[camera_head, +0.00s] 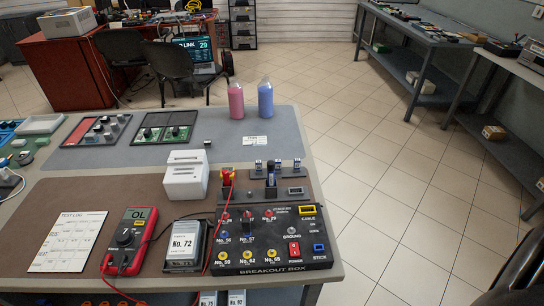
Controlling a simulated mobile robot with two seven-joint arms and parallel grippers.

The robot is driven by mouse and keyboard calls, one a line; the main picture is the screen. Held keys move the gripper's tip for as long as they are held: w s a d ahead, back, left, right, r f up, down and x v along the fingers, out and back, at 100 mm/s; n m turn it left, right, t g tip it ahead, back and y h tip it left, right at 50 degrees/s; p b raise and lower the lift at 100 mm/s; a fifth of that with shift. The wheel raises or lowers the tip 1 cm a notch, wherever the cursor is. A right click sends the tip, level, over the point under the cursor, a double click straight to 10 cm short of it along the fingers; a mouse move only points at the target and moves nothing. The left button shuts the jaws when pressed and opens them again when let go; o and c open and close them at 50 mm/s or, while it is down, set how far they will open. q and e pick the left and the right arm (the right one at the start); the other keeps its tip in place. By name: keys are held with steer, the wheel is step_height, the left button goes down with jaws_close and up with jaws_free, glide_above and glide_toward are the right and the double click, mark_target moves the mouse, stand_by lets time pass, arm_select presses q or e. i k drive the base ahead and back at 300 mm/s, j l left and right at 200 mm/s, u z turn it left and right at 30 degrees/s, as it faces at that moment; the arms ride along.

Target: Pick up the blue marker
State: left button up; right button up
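I cannot make out a blue marker in the head view. The clearest blue thing is a bottle of blue liquid (265,100), upright on the grey mat near the table's far right corner. A bottle of pink liquid (236,101) stands to its left. Small blue parts show on the black breakout box (272,267), too small to name with certainty. Neither of my grippers is in view.
The worktable's brown mat (130,190) holds a test log sheet (68,241), a red multimeter (130,241), a box labelled No. 72 (185,246) and a white block (186,180). The tiled floor (390,190) to the right is clear.

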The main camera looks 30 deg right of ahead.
mark_target(271, 164)
steer(key=k+l+z, duration=0.1)
steer(key=z, duration=0.7)
